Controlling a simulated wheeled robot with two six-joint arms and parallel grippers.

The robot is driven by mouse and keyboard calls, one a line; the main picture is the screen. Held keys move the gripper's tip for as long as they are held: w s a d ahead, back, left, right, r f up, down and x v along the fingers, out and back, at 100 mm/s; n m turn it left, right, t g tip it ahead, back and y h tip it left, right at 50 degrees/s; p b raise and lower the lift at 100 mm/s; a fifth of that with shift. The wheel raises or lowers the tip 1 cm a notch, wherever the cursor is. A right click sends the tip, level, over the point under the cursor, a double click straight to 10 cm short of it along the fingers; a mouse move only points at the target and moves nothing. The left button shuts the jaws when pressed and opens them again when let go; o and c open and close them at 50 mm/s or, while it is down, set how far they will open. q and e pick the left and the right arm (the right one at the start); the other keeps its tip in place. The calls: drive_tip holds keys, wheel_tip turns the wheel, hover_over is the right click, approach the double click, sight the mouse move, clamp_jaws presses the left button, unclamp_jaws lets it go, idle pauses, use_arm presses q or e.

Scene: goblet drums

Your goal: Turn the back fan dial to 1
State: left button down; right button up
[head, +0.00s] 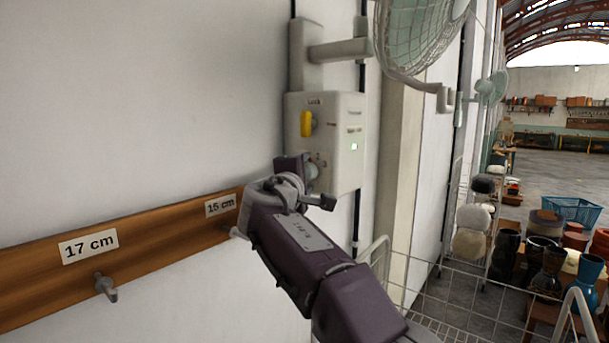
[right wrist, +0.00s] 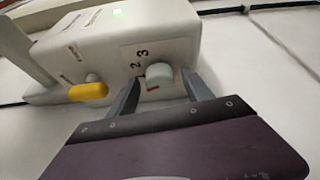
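A pale green round dial (right wrist: 160,74) with a red mark sits on the side of a white control box (head: 345,150). The numerals 2 and 3 show beside it in the right wrist view; other numerals are hidden or out of sight. In the head view the dial (head: 312,170) is partly hidden by my right gripper (head: 305,182). In the right wrist view my right gripper (right wrist: 162,82) is open, one finger on each side of the dial, with small gaps seeming to remain. My left gripper is not in view.
A yellow knob (head: 306,123) sits above the dial on the box, and a green light shows on it. A caged fan (head: 420,38) hangs above. A wooden rail (head: 140,252) with pegs is left. A wire rack and drums stand right.

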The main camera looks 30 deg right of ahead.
drive_tip(key=b+v, duration=0.3)
drive_tip(key=v, duration=0.6)
idle(0.4)
